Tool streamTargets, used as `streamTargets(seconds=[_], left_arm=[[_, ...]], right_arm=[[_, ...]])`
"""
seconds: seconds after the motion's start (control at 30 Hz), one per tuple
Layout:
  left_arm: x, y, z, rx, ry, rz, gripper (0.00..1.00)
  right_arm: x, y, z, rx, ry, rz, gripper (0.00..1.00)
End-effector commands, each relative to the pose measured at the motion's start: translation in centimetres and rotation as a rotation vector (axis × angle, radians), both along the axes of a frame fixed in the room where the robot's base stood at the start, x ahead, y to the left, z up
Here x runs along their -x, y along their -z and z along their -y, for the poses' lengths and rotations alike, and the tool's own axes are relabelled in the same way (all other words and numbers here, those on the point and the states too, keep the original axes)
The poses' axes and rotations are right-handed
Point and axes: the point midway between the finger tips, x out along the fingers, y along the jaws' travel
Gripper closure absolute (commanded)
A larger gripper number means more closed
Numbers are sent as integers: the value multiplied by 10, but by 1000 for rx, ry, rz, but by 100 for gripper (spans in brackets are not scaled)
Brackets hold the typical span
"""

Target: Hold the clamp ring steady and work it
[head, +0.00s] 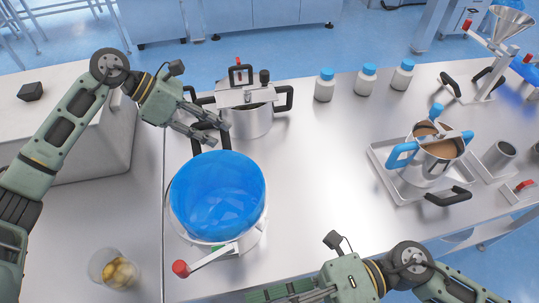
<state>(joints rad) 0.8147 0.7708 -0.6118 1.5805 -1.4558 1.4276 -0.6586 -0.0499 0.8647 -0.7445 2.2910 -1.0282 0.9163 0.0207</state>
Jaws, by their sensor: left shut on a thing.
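A wide pot (247,243) with a bright blue covering (217,190) over its mouth stands at the table's front left. A pale clamp ring (262,218) appears to go around its rim. The ring's metal lever (212,257) ends in a red knob (180,268) and sticks out at the front left. My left gripper (221,132) is at the far side of this pot, shut on its black handle (196,147). My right gripper (288,292) is low at the bottom edge, to the right of the pot and apart from it. Its fingertips are hard to make out.
A steel pot (250,120) with a clamped lid stands just behind my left gripper. Several blue-capped bottles (325,87) line the back. A blue-handled pot (428,170) sits on a tray (393,188) at right. A glass cup (113,272) stands front left. The middle of the table is clear.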

Motion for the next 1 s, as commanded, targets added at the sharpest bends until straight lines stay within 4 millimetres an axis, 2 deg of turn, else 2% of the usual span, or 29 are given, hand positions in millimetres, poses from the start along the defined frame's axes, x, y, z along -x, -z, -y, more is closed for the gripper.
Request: streamTargets(seconds=[0.17,0.2,0.43,0.77,1.0], left_arm=[[1,3,0,-4,2,-5,100],[1,3,0,-4,2,-5,76],[1,2,0,-2,1,-2,56],[0,-1,-2,-1,0,0,56],[2,-25,-27,-3,-5,3,56]], right_arm=[[0,1,0,0,0,0,100],[0,1,0,0,0,0,100],[0,0,0,0,1,-1,100],[0,0,0,1,1,-1,100],[0,0,0,1,1,0,100]])
